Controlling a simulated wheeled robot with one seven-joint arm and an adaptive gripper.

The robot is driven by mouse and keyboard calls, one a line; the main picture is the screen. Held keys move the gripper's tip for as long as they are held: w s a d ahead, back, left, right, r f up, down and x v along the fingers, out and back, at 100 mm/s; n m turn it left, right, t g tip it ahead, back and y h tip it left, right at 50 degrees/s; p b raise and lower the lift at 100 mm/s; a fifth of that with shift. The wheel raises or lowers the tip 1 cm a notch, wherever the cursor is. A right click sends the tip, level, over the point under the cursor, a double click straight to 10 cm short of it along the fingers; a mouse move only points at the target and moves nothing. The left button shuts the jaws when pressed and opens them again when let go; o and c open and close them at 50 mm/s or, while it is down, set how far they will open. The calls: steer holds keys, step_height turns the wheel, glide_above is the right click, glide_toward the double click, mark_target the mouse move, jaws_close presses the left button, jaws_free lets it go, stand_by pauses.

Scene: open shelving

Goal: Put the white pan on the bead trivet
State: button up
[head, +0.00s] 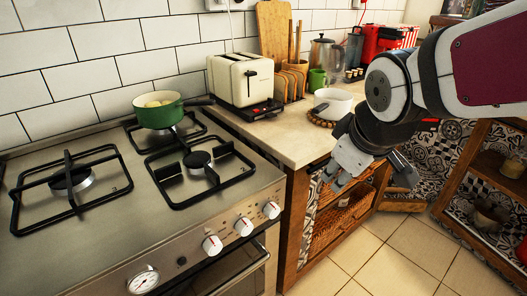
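The white pan (338,101) is upright on the counter to the right of the toaster, with a short dark handle pointing toward the front left. The bead trivet (316,119), a brown ring of beads, lies at the pan's front left. The pan hides part of the trivet, and I cannot tell whether it rests on the trivet's edge or just behind it. My gripper (373,182) is open and empty, with its fingers spread and pointing down. It is in front of the counter edge, below and to the right of the pan. My arm comes in from the upper right.
A stove (150,190) with a green pot (158,115) fills the left. A toaster (240,82), a rack with a cutting board, a green mug (317,79), a kettle and a red coffee machine line the wall. Wooden shelving (500,165) stands right. The counter front (285,140) is clear.

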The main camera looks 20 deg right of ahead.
steer(key=s+a+m+g+y, duration=0.1)
steer(key=s+a, duration=0.3)
steer(key=s, duration=0.5)
steer(key=s+a+m+g+y, duration=0.1)
steer(key=s+a+m+g, duration=0.2)
steer(key=s, duration=0.5)
steer(key=shift+s+a+f+m+g, duration=0.2)
steer(key=shift+s+a+m+g, duration=0.15)
steer(key=shift+a+g, duration=0.2)
step_height(320, 180, up, 19)
steer(key=t+p, duration=0.3)
steer(key=p, duration=1.4)
steer(key=shift+a+r+p, duration=0.15)
steer(key=shift+r+p, duration=0.05)
steer(key=shift+p, duration=0.1)
steer(key=shift+t, duration=0.25)
